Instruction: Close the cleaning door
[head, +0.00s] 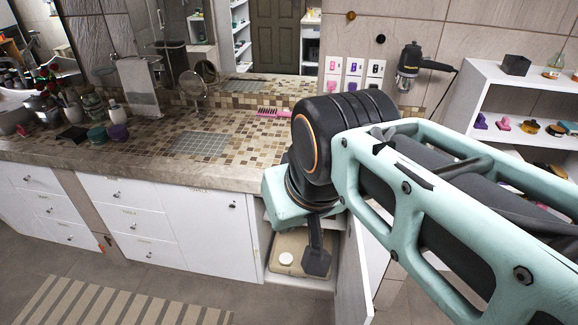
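The cleaning door appears to be the white cabinet door (352,280) at the right end of the counter. It stands open, swung out toward me, and is seen nearly edge-on. My arm hides its upper part. The open compartment (300,279) to its left shows a beige inside with a small round white item (286,259). My gripper (316,264) hangs below the wrist in front of this opening, just left of the door. One dark finger part shows. I cannot tell whether it touches the door or whether it is open or shut.
The tiled counter (190,172) runs to the left above closed white drawers (140,222). Bottles and jars stand at its left end. A white shelf unit (500,95) is at the right. A striped rug (110,303) lies on the open floor at lower left.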

